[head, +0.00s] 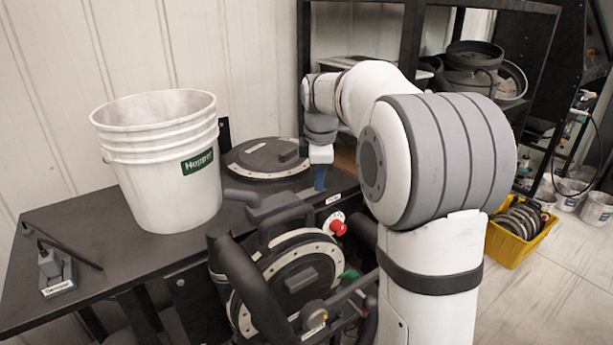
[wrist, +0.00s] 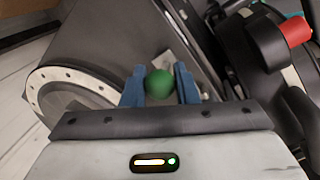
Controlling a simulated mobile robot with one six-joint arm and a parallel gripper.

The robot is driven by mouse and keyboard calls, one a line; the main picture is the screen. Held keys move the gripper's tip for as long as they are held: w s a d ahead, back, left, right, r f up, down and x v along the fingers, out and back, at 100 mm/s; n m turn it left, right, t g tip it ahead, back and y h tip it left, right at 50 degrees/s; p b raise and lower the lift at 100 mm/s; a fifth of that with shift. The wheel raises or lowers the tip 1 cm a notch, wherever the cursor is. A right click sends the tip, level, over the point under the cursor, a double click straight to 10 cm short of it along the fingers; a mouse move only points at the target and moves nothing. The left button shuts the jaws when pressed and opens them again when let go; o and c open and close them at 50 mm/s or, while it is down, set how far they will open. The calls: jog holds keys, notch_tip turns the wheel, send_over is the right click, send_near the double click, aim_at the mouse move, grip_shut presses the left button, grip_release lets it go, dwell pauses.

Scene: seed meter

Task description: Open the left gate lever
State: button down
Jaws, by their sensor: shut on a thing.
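The knob looks like the end of a lever, but the rest of that lever is hidden. In the head view the gripped knob is hidden behind the finger and the machine. The seed meter (head: 290,275) shows a round, pale-rimmed plate on its near side.
A white bucket (head: 160,175) stands on the black table (head: 95,235) at left. A red button (head: 338,228) sits close to my gripper. A round lid (head: 267,158) is behind. A yellow crate (head: 512,245) is on the floor at right.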

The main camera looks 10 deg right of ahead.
jog(key=shift+w+d, duration=0.3)
jog(key=shift+d, duration=0.4)
jog(key=shift+s+a, duration=0.1)
jog(key=shift+a, duration=0.1)
jog(key=c, duration=1.1)
grip_release()
jog(key=shift+c, duration=0.2)
jog(key=r, duration=0.2)
jog(key=s+r, duration=0.1)
jog(key=r, duration=0.4)
jog(key=shift+s+a+r+b, duration=0.15)
jog(key=shift+s+r+b, duration=0.1)
jog(key=shift+r+b, duration=0.1)
